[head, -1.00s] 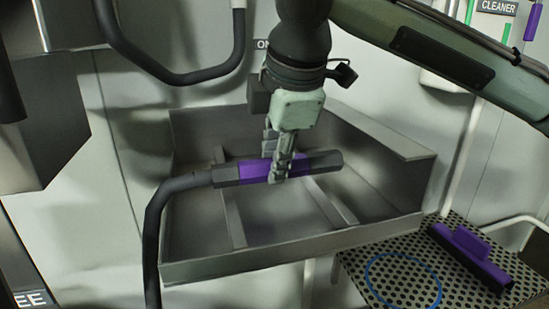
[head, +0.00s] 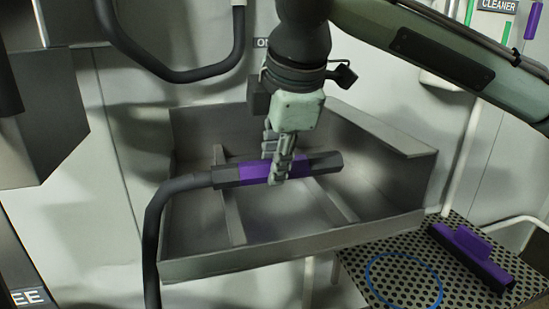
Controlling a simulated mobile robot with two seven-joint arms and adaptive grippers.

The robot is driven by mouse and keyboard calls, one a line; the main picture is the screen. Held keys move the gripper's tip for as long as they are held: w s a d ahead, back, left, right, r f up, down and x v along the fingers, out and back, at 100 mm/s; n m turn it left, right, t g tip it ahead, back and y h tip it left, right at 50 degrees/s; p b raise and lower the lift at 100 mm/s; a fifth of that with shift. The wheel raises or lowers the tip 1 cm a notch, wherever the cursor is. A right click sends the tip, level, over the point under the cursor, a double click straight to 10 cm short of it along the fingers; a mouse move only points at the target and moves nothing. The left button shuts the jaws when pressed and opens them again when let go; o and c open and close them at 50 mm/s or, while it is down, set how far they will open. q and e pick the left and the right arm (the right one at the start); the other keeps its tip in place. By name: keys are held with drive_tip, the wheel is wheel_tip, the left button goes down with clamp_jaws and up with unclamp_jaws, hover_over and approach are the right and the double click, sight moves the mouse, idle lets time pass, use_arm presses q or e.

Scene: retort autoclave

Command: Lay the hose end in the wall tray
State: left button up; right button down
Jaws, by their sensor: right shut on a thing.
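The hose end (head: 255,172) is a dark grey bar with a purple band, lying roughly level across the view. My right gripper (head: 278,175) is shut on its purple band from above. The hose (head: 152,235) runs from its left end and hangs down past the tray's left front corner. The wall tray (head: 290,250) is an open grey metal box with two ribs on its floor. The hose end shows over the tray's inside; I cannot tell whether it touches the ribs. My left gripper is out of view.
A perforated shelf (head: 358,262) at the lower right carries a purple and black tool (head: 470,258) and a blue ring mark (head: 403,281). A dark bent handle (head: 190,78) hangs at the upper left. A cleaner label (head: 497,6) is at the upper right.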

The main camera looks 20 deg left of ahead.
drive_tip(key=shift+f, duration=0.2)
drive_tip(key=c, duration=1.1)
unclamp_jaws()
drive_tip(key=shift+c, duration=0.2)
